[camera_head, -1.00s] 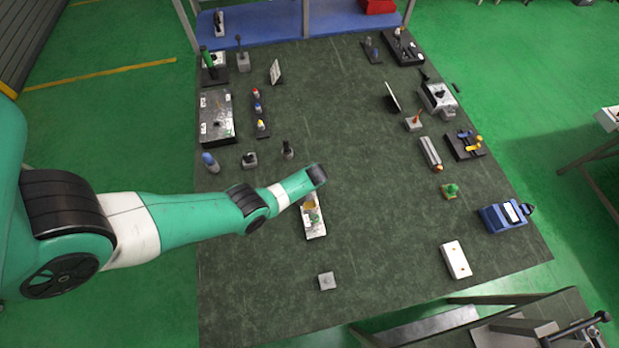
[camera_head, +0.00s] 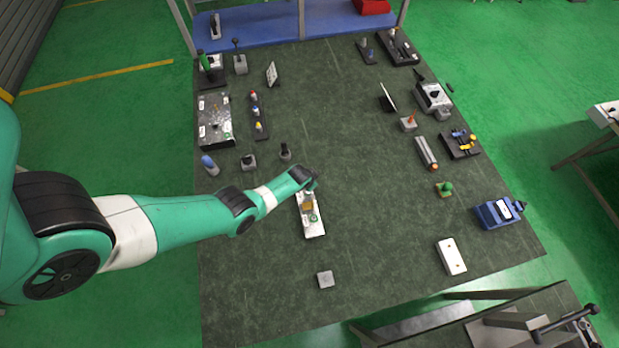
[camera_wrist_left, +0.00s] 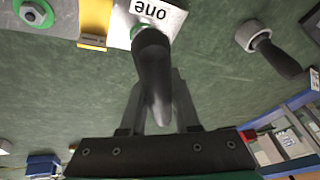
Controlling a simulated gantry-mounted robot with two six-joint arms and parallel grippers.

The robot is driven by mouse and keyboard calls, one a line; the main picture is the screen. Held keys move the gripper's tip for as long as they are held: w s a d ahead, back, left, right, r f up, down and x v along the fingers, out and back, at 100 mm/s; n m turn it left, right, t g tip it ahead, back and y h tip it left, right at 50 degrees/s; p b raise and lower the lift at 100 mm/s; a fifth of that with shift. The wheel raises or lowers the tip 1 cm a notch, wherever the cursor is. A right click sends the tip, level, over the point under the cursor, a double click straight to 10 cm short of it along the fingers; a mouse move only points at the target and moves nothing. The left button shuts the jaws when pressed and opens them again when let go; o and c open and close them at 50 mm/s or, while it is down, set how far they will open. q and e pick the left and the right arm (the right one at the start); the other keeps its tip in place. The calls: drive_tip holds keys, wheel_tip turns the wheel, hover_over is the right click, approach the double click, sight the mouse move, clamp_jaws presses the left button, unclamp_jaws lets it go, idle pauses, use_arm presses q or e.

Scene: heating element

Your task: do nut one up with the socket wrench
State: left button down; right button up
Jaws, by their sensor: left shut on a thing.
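The heating element plate (camera_head: 311,222) lies mid-table, pale with an orange-yellow part and a green-ringed nut toward its near end. In the left wrist view, the plate's "one" label (camera_wrist_left: 157,12) is at the top, beside the yellow block (camera_wrist_left: 94,22); a grey nut on a green ring (camera_wrist_left: 35,13) is at the left. My left gripper (camera_head: 312,184) is over the plate's far end. In the wrist view the gripper (camera_wrist_left: 157,95) is shut on a dark tool (camera_wrist_left: 153,70), apparently the socket wrench. Its head reaches the plate beside the "one" label and hides what is beneath.
A grey cylinder with a dark handle (camera_wrist_left: 262,42) is right of the tool in the wrist view. Small dark-topped blocks (camera_head: 248,161) stand left of the plate beyond my arm. A grey block (camera_head: 325,279) is nearer.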

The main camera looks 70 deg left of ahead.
use_arm(q)
drive_tip(key=shift+d+f+m+h, duration=0.15)
drive_tip(key=shift+m+h, duration=0.15)
drive_tip(key=shift+m, duration=0.5)
drive_tip(key=shift+d+m+t+h, duration=0.15)
drive_tip(key=shift+m+t+h, duration=0.2)
drive_tip(key=shift+m, duration=0.35)
drive_tip(key=shift+w+d+m+t+h, duration=0.1)
drive_tip(key=shift+d+m+t+h, duration=0.2)
drive_tip(key=shift+m, duration=0.7)
drive_tip(key=shift+d+m, duration=0.1)
drive_tip(key=shift+m, duration=0.2)
drive_tip(key=m, duration=0.1)
drive_tip(key=m+h+b, duration=0.1)
drive_tip(key=shift+d+f+m+h, duration=0.1)
drive_tip(key=shift+d+m+h, duration=0.1)
drive_tip(key=shift+m+h, duration=0.1)
drive_tip(key=shift+d+m+h+b, duration=0.25)
drive_tip(key=shift+m+b, duration=0.15)
drive_tip(key=shift+m, duration=0.3)
